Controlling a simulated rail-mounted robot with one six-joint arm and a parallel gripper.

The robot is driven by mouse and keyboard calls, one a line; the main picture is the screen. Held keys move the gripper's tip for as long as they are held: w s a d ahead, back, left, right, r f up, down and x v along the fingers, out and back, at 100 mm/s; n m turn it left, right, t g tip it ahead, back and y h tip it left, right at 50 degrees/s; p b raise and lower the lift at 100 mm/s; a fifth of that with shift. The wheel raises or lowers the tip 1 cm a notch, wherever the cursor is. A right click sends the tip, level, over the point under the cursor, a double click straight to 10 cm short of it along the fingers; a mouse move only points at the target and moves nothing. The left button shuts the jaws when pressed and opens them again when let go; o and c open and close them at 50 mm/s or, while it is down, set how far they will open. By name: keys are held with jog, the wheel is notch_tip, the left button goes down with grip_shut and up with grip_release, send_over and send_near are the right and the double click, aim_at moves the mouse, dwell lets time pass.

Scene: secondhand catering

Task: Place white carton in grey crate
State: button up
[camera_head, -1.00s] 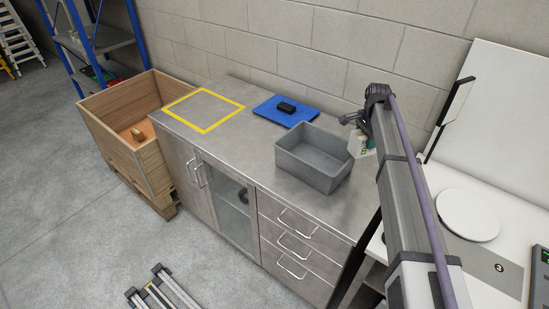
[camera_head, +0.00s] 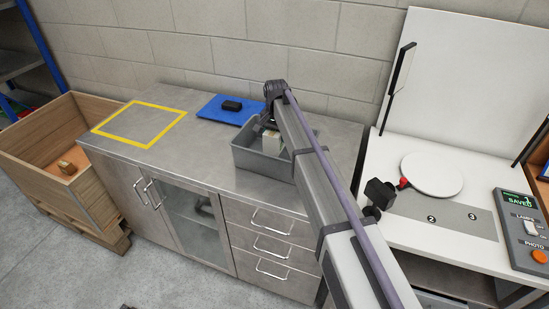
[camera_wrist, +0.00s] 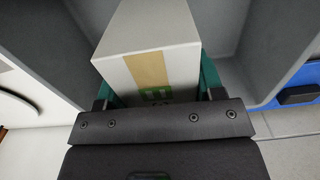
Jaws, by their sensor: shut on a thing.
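The white carton (camera_head: 272,143) is at the grey crate (camera_head: 257,164), within its opening as seen in the head view; whether it touches the crate floor cannot be told. In the wrist view the carton (camera_wrist: 150,30) shows a tan strip and a green mark, with the crate's grey walls (camera_wrist: 275,35) on either side. My gripper (camera_wrist: 158,80) is shut on the carton, its green pads against two opposite sides. My arm hides the crate's right part in the head view.
A blue mat (camera_head: 215,112) with a black object (camera_head: 232,105) lies behind the crate. A yellow-taped square (camera_head: 112,137) is empty on the steel counter. A wooden crate (camera_head: 40,140) stands left. A white table (camera_head: 390,160) with a round plate (camera_head: 432,174) stands right.

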notch_tip(320, 180, down, 6)
jog(key=b, duration=0.4)
jog(key=shift+r, duration=0.25)
jog(key=shift+f, duration=0.25)
jog(key=o, duration=1.2)
jog(key=shift+r, duration=0.1)
jog(key=shift+r, duration=0.1)
notch_tip(320, 180, up, 12)
jog(key=p, duration=1.2)
jog(key=shift+r, duration=0.2)
jog(key=shift+f, duration=0.15)
jog(key=shift+s, duration=0.1)
